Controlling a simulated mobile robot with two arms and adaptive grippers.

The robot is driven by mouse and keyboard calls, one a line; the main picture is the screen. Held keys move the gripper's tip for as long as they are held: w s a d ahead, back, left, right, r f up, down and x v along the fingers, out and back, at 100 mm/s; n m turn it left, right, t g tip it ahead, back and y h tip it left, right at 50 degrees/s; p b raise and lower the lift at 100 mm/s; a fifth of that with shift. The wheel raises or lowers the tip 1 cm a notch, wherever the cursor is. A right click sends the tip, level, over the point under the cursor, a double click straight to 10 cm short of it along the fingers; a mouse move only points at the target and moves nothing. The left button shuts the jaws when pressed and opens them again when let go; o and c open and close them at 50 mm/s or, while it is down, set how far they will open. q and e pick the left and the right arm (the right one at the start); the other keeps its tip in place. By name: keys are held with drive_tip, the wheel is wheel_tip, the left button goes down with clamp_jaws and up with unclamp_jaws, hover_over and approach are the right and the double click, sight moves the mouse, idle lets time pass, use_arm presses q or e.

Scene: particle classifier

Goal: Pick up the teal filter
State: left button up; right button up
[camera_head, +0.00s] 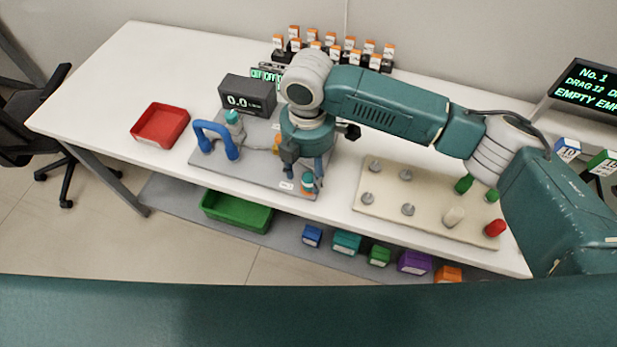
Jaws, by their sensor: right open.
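A small teal piece with an orange band (307,184) stands at the front edge of the grey plate (262,178); it looks like the teal filter, but it is too small to be sure. My right gripper (304,174) points down right above and around it, with its fingers apart on either side. I cannot tell whether they touch it. Another teal-topped piece (232,118) stands at the back left of the plate, behind a blue handle-like device (215,138). My left gripper is not in view.
A grey display reading 0.0 (246,96) stands behind the plate. A red tray (160,124) lies to the left. A beige board (425,215) with several pegs is to the right. Orange-capped bottles (330,47) stand at the back. A green bin (236,212) sits on the lower shelf.

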sight(309, 176)
drive_tip(key=f, duration=0.4)
drive_tip(key=shift+d+p, duration=0.2)
drive_tip(key=shift+p, duration=0.2)
drive_tip(key=shift+c, duration=1.3)
drive_tip(key=c, duration=1)
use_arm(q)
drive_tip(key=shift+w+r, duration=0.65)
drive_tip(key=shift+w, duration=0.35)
use_arm(e)
drive_tip(key=shift+r, duration=0.1)
drive_tip(key=shift+w+r, duration=0.1)
drive_tip(key=shift+r, duration=0.35)
use_arm(q)
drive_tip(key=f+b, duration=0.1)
drive_tip(key=b, duration=0.1)
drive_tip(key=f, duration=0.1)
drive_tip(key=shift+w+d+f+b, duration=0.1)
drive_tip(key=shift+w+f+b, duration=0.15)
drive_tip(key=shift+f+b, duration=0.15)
use_arm(e)
wheel_tip(309, 176, up, 19)
clamp_jaws()
